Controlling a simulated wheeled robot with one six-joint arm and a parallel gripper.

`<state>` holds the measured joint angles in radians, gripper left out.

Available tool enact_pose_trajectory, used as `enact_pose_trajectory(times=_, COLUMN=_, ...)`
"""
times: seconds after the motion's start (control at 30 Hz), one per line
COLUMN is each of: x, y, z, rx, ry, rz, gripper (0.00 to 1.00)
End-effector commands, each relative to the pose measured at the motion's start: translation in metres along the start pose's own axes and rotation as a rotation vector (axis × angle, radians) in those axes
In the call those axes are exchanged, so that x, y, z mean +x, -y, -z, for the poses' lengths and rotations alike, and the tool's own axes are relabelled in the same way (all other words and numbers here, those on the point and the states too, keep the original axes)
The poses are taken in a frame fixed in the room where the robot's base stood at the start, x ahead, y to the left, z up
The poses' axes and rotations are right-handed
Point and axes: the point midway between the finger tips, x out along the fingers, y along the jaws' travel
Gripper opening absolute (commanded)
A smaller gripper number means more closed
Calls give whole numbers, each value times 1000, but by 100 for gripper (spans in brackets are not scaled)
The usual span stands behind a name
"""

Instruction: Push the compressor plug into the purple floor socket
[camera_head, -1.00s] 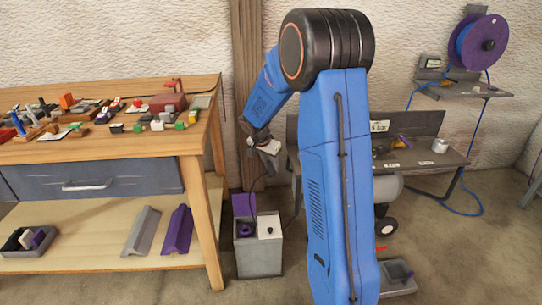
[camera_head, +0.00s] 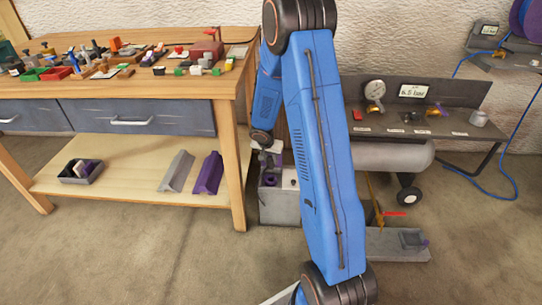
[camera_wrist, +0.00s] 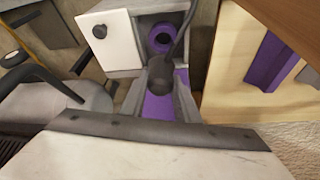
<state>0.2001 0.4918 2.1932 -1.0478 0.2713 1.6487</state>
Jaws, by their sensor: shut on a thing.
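The purple socket (camera_head: 269,181) sits in the top of a grey floor box (camera_head: 276,211) beside the workbench. In the wrist view the socket (camera_wrist: 162,40) is a purple ring with a dark hole, its opening uncovered. My gripper (camera_head: 267,157) is low over the box, pointing down. It is shut on the dark compressor plug (camera_wrist: 160,73), whose dark cable runs up past the socket's right side in the wrist view. The plug appears just short of the ring, apart from it. In the head view the plug is too small to tell apart.
A white cover (camera_wrist: 107,42) with a dark knob lies beside the socket. The workbench (camera_head: 240,140) stands close on the left. The compressor tank (camera_head: 385,155) and a low grey tray (camera_head: 400,246) are to the right. Open floor lies in front.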

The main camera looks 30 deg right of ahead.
Motion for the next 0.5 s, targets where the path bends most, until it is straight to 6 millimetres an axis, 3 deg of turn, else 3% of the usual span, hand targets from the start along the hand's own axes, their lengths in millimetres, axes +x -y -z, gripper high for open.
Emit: enact_pose_trajectory(times=0.5, x=37, y=0, z=-15, rx=-2, ry=1, rz=-1, gripper=6)
